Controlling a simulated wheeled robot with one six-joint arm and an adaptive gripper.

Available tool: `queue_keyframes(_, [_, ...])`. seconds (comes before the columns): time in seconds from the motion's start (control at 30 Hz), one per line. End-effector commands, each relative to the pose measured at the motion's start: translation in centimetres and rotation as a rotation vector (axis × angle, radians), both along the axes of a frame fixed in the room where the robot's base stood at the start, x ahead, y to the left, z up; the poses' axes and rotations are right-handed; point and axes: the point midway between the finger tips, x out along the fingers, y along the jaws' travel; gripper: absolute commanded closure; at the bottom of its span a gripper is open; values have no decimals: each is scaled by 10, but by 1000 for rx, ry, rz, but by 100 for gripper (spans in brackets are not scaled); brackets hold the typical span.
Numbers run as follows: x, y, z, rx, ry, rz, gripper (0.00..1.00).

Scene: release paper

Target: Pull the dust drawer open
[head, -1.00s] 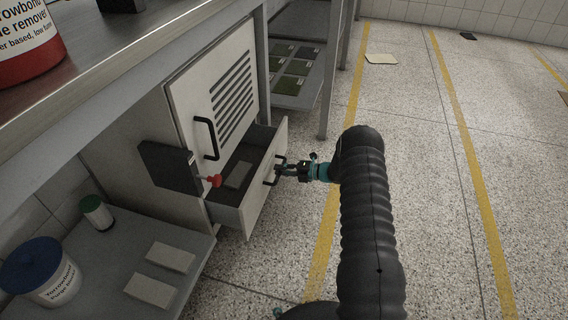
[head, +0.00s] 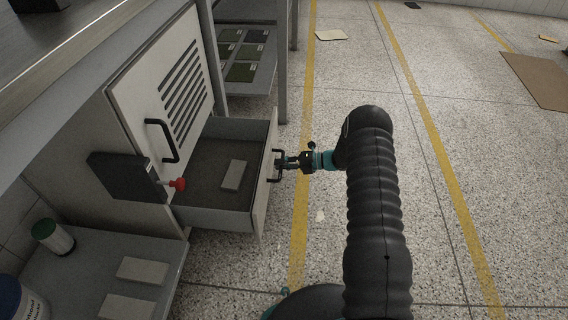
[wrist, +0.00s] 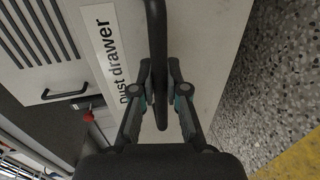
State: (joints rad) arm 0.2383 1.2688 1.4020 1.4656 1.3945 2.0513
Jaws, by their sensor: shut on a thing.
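The dust drawer (head: 214,217) is pulled well out of the white cabinet in the head view. Its dark floor shows, with a small grey block (head: 233,175) lying in it. My gripper (head: 284,162) is at the drawer's front, shut on the black bar handle. In the wrist view my gripper's fingers (wrist: 161,98) stand on both sides of the handle (wrist: 157,45). The drawer front there carries a white "dust drawer" label (wrist: 112,50).
A dark box with a red knob (head: 178,184) sticks out left of the drawer. The cabinet door with vents and a black handle (head: 162,140) is above. A lower shelf (head: 85,262) holds blocks and tubs. Speckled floor (head: 445,130) is open on the right.

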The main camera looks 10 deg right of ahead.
Motion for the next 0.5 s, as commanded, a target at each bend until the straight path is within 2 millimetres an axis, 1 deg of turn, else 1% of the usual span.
queue_keyframes(0.2, [-1, -1, -1, 0, 2, 1, 100])
queue_keyframes(0.23, [-1, -1, -1, -1, 2, 0, 80])
queue_keyframes(0.27, [-1, -2, -1, -1, 2, 0, 72])
queue_keyframes(0.3, [-1, -2, -1, -1, 2, -1, 62])
queue_keyframes(0.33, [-1, -2, -1, -1, 2, -1, 61])
queue_keyframes(0.5, [0, -2, -1, -1, 1, -2, 61])
